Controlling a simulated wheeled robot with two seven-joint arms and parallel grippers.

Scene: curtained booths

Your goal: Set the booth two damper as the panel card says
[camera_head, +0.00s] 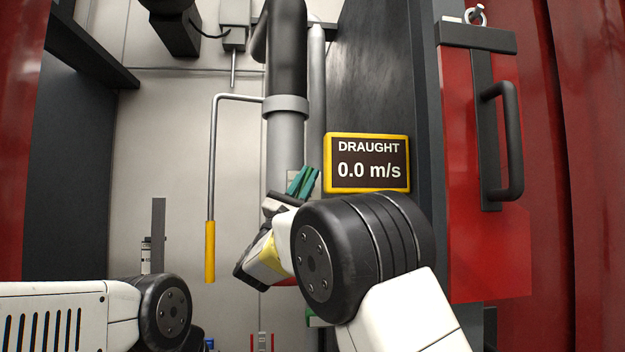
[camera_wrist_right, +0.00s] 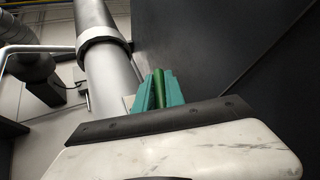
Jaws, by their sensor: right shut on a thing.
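A grey vertical duct (camera_head: 285,150) with a collar (camera_head: 286,106) rises in the middle of the head view; it also shows in the right wrist view (camera_wrist_right: 108,75). A bent metal rod reaches left from the collar and hangs down to a yellow grip (camera_head: 210,250). I cannot tell for sure that this is the damper lever. My right gripper (camera_head: 303,181) is in front of the duct, apart from the yellow grip. Its teal fingers (camera_wrist_right: 158,90) are shut on a slim green piece (camera_wrist_right: 159,87), mostly hidden between them. No panel card is readable.
A yellow-framed display (camera_head: 367,163) reads "DRAUGHT 0.0 m/s", just right of my right gripper. A red panel with a black handle (camera_head: 511,140) stands at the right. A dark wall (camera_head: 375,70) borders the duct. Red curtains flank both sides. The pale back wall is mostly clear.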

